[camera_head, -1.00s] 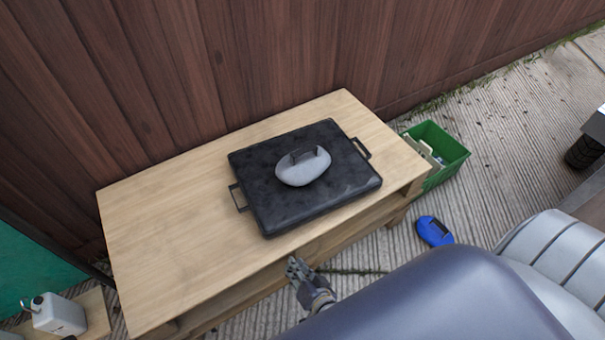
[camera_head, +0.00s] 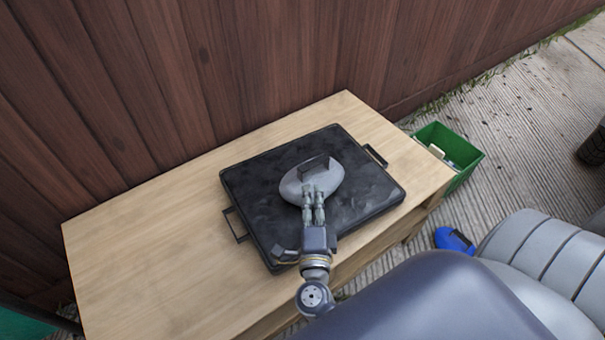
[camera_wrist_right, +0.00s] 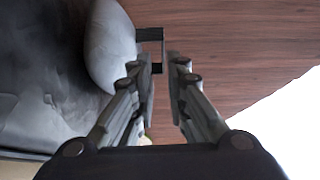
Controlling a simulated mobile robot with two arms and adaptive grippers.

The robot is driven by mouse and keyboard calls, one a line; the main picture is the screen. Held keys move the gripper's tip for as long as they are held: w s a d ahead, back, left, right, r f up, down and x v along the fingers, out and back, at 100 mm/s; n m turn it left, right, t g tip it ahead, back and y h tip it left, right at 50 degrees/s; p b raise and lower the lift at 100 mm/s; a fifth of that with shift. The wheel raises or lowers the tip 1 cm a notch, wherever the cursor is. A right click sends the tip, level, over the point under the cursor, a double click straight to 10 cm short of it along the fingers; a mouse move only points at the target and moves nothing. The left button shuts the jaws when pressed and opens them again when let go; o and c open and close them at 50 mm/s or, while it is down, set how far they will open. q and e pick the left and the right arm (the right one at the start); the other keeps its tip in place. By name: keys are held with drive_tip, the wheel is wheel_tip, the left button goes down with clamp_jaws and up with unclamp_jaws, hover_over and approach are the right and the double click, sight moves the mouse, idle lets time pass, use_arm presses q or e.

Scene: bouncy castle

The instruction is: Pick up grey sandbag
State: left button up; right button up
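The grey sandbag (camera_head: 296,184) is a rounded bag with a dark handle (camera_head: 314,168) on top. It lies on the black tray (camera_head: 370,203) on the wooden table. My right gripper (camera_head: 313,190) is over the tray at the near side of the bag, its fingers pointing toward the handle. In the right wrist view the gripper (camera_wrist_right: 161,68) has its fingers apart with nothing held. There the handle (camera_wrist_right: 150,34) stands just beyond the fingertips, and the bag (camera_wrist_right: 108,45) is beside the left finger. My left gripper is out of view.
The wooden table (camera_head: 150,242) has bare top to the left of the tray. A dark wooden fence (camera_head: 200,75) stands close behind it. A green crate (camera_head: 468,165) and a blue sandbag-like object (camera_head: 454,240) are on the ground to the right.

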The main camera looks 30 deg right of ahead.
sight(314, 162)
drive_tip(key=x, duration=0.4)
drive_tip(key=shift+w+d+r, duration=0.15)
drive_tip(key=shift+d+r, duration=0.05)
drive_tip(key=shift+d, duration=0.15)
drive_tip(key=x, duration=0.6)
drive_tip(key=shift+d+b, duration=0.1)
drive_tip(key=shift+b, duration=0.25)
drive_tip(key=shift+c, duration=0.5)
clamp_jaws()
drive_tip(key=shift+w+r, duration=0.1)
drive_tip(key=shift+r, duration=0.05)
drive_tip(key=shift+r, duration=0.15)
